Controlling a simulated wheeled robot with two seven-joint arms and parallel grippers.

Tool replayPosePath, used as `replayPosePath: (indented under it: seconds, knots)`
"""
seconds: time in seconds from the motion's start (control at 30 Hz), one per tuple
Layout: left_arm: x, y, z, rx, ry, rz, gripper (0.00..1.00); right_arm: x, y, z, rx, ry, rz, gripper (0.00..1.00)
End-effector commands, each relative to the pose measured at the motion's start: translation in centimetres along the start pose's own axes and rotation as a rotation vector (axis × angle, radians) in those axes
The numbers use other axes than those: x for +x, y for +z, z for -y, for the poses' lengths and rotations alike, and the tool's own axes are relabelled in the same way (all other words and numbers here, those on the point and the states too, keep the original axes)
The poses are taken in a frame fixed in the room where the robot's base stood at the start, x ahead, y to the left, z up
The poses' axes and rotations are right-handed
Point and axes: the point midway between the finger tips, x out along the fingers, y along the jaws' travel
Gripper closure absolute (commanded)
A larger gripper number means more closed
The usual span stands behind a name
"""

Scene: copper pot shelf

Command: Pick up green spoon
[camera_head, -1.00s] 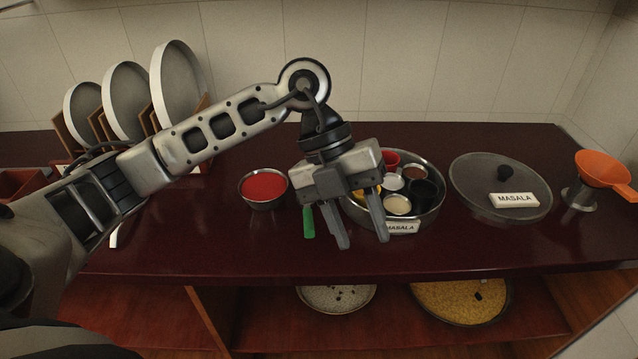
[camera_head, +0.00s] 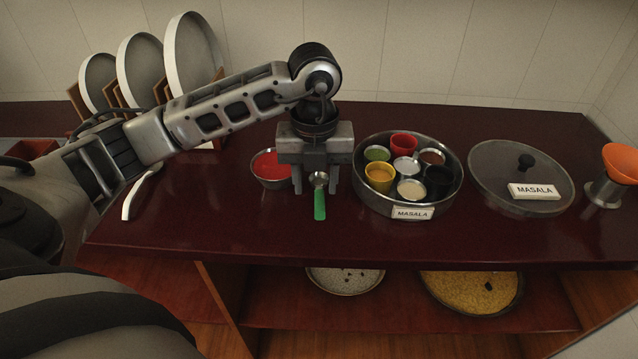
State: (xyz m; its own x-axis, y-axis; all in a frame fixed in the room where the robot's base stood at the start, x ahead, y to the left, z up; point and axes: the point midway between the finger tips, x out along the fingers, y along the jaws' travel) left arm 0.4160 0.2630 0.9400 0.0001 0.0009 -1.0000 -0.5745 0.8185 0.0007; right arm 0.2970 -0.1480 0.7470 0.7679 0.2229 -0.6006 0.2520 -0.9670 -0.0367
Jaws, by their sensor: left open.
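The green spoon (camera_head: 319,203) lies on the dark red counter, its green handle toward the front edge and its metal bowl toward the back. My left gripper (camera_head: 316,190) points down over the spoon's bowl end. Its two fingers are apart, one on each side of the spoon's metal part, with nothing visibly gripped. I cannot tell how high the fingertips are above the counter. My right gripper is not in view.
A bowl of red powder (camera_head: 270,172) stands just left of my gripper. A round masala tin (camera_head: 445,199) with several cups stands to the right, then its lid (camera_head: 490,185) and an orange funnel (camera_head: 622,160). Plates stand in a rack (camera_head: 112,97) at the back left.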

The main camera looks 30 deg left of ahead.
Motion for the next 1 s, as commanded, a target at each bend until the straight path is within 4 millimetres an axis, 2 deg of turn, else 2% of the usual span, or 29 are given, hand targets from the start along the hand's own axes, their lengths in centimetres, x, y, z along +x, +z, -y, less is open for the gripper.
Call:
replayPosePath:
  seconds: [0.33,0.63,0.67,0.8,1.0]
  knots:
    - [4.5,-0.3,0.7,0.0,0.002,-0.003,0.58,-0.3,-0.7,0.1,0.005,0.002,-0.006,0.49]
    - [5.2,-0.2,0.7,0.001,-0.001,0.0,0.58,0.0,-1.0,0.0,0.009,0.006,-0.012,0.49]
    - [5.2,-0.2,0.7,0.001,-0.001,0.0,0.61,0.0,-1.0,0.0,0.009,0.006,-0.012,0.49]
    - [5.1,-0.2,0.7,0.001,-0.001,0.0,1.0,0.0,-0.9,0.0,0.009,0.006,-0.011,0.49]
    - [5.1,-0.2,0.7,0.001,-0.001,0.0,1.0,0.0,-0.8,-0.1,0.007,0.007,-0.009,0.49]
